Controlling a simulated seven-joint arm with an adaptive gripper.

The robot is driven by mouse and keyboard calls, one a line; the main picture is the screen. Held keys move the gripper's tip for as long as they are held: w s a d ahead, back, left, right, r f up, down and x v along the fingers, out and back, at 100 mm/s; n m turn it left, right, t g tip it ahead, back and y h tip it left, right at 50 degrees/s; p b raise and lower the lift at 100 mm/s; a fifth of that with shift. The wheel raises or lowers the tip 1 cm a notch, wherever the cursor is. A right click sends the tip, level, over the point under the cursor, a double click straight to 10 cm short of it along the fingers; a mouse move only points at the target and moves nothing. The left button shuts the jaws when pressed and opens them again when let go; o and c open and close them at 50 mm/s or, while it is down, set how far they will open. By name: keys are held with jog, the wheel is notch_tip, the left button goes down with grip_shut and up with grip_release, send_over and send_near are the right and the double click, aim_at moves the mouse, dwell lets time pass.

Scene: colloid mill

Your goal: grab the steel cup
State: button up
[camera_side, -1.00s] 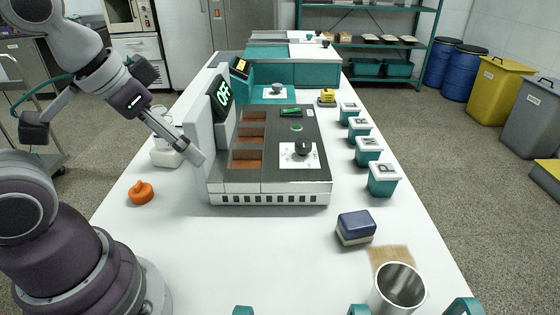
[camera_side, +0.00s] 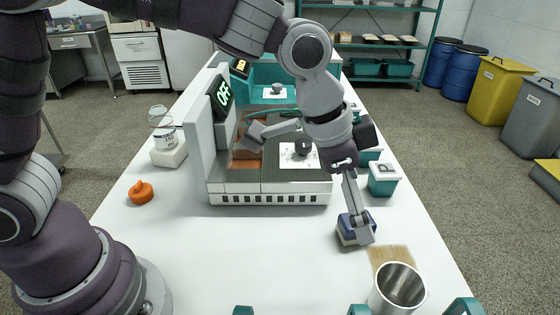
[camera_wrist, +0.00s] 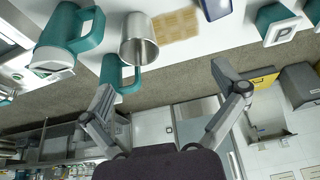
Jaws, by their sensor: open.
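The steel cup (camera_side: 400,287) stands open end up near the table's front right in the side view. In the wrist view the steel cup (camera_wrist: 139,42) shows at top centre-left, beyond my left-hand finger. My gripper (camera_side: 362,238) is open and empty, pointing down above and behind the cup, in front of the blue sponge block in the picture. In the wrist view my gripper (camera_wrist: 165,88) has its two fingers wide apart, and the cup is not between them.
A brown board (camera_side: 390,256) lies just behind the cup. A blue-and-cream block (camera_side: 346,234) is partly hidden by my fingers. Teal mugs (camera_wrist: 72,30) stand beside the cup. Teal lidded containers (camera_side: 383,180) line the right edge. The mill (camera_side: 270,190) is behind. The front-centre table is clear.

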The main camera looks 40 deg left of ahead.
jog(key=m, duration=0.2)
send_near(397, 291)
jog(key=shift+g, duration=0.3)
jog(key=d+f, duration=0.2)
jog(key=f, duration=0.1)
jog(key=d+f, duration=0.1)
jog(key=f, duration=0.1)
jog(key=shift+f, duration=0.2)
